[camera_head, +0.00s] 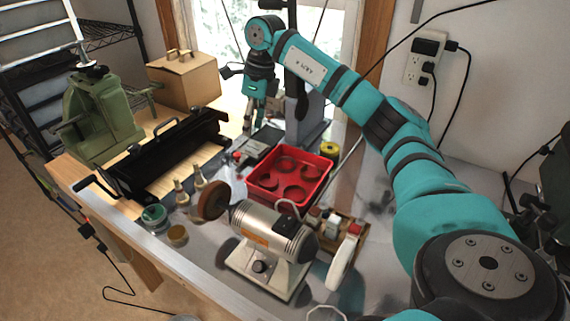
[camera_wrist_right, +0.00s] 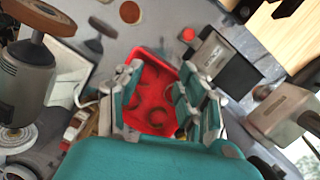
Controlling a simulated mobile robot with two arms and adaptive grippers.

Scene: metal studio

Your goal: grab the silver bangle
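I cannot pick out the silver bangle for certain. A thin pale curved loop (camera_head: 288,205) shows just behind the bench grinder, and a pale ring-like outline (camera_head: 326,313) is cut off by the bottom edge; I cannot tell if either is the bangle. A red tray (camera_head: 326,163) with round dark hollows stands mid-bench; it also shows in the right wrist view (camera_wrist_right: 142,56). My right gripper (camera_head: 250,127) hangs above the bench behind the tray. In the wrist view its fingers (camera_wrist_right: 160,100) are apart, with the tray between them and nothing held. My left gripper is not in view.
The bench grinder (camera_head: 262,240) stands in front of the tray. A black sheet-bending tool (camera_head: 165,155), a green vise (camera_head: 100,115) and a cardboard box (camera_head: 185,80) fill the left and back. A yellow roll (camera_head: 329,149) sits behind the tray. Small jars (camera_head: 154,213) stand near the front left edge.

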